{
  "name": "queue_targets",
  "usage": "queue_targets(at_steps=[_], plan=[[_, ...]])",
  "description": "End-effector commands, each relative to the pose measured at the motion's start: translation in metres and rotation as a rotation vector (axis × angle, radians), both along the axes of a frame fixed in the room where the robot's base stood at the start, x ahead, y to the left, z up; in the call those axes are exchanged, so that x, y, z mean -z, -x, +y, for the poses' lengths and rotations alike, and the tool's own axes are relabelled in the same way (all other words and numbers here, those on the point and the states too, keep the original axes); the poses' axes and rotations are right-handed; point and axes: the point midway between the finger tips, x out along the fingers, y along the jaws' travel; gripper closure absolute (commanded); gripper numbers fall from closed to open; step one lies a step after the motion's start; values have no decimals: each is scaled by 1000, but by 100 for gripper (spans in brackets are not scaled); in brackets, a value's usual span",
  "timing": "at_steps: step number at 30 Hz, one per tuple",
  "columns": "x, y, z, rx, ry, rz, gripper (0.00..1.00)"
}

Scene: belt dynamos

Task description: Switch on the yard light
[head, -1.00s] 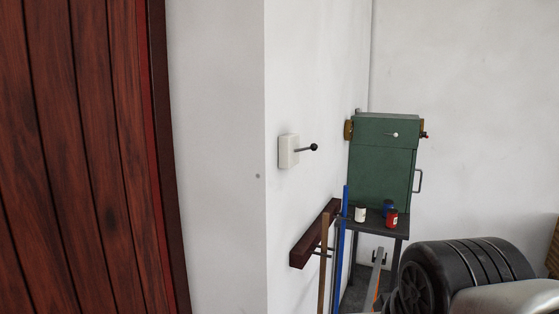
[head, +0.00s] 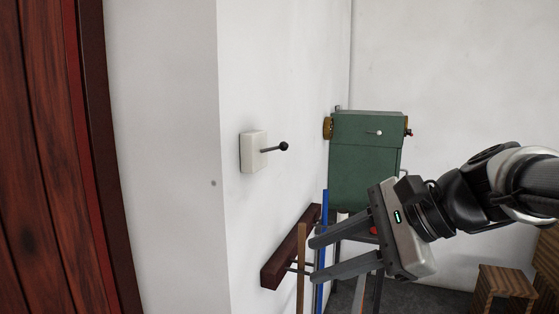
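A white wall switch box (head: 249,153) with a dark lever ending in a black ball knob (head: 283,146) is on the white wall, left of the middle in the head view. The lever sticks out to the right, close to level. My gripper (head: 313,260) is below and to the right of the switch, its two grey fingers pointing left and apart. It is open, with nothing seen held between the fingers. It is clear of the lever in the picture. No lamp shows in view.
A dark wooden rack (head: 285,255) on the wall holds upright handles, one brown (head: 301,275) and one blue (head: 324,215), by my fingertips. A green metal cabinet (head: 362,160) stands behind. Wooden crates (head: 503,288) are at lower right. A red-brown wooden door (head: 40,150) is at left.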

Motion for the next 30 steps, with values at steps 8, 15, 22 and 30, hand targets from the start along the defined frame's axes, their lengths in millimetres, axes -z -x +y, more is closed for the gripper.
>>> queue_targets(at_steps=[8,15,22,30], plan=[[-101,-100,-76,346,-764,228,65],[-126,-117,-91,370,-911,259,65],[-125,-141,-58,367,-908,261,65],[-125,-178,-11,368,-906,261,65]])
